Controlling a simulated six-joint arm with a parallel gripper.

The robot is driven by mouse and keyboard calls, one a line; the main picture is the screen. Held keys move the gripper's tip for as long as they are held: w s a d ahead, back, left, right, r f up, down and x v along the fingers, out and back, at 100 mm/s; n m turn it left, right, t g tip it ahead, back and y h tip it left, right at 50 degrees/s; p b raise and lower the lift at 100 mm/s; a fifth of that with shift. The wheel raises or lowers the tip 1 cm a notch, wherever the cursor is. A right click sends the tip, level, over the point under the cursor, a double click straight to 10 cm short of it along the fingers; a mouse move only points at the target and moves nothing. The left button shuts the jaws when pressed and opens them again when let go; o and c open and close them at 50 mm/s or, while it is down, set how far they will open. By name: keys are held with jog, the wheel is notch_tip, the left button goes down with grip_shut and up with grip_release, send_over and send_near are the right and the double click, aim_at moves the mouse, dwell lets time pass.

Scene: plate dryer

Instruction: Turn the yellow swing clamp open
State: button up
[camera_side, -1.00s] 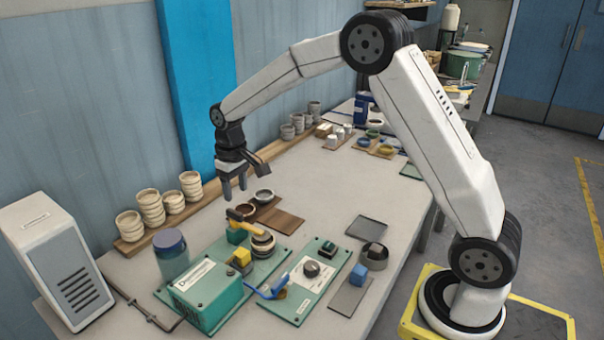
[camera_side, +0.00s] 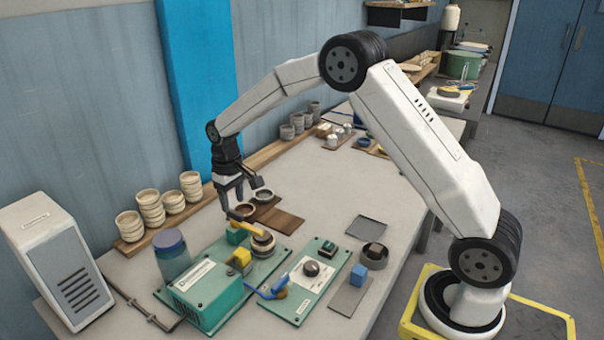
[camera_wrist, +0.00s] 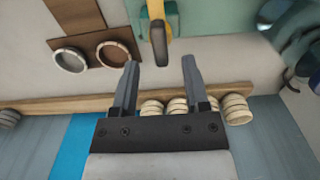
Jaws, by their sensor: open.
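The yellow swing clamp (camera_side: 241,220) is a short yellow arm on a green block, lying over the back of the teal fixture plate (camera_side: 213,246), beside a round stacked part (camera_side: 263,243). In the wrist view the clamp (camera_wrist: 156,10) shows at the top centre, its dark grey end (camera_wrist: 159,45) pointing toward my gripper. My gripper (camera_side: 231,205) is open and empty, pointing down just above and behind the clamp's end. In the wrist view the dark end lies ahead of and between the two fingers (camera_wrist: 159,68), apart from them.
Stacked cream bowls (camera_side: 150,208) stand on a wooden shelf along the wall. Two small bowls on a brown board (camera_side: 286,220) lie right of my gripper. A blue-lidded jar (camera_side: 171,256), a green box (camera_side: 208,295) and a blue-handled lever (camera_side: 266,293) stand nearer the front.

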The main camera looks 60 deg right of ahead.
aim_at(234, 211)
jog(key=shift+f, duration=1.85)
grip_shut()
jog(key=shift+r, duration=0.1)
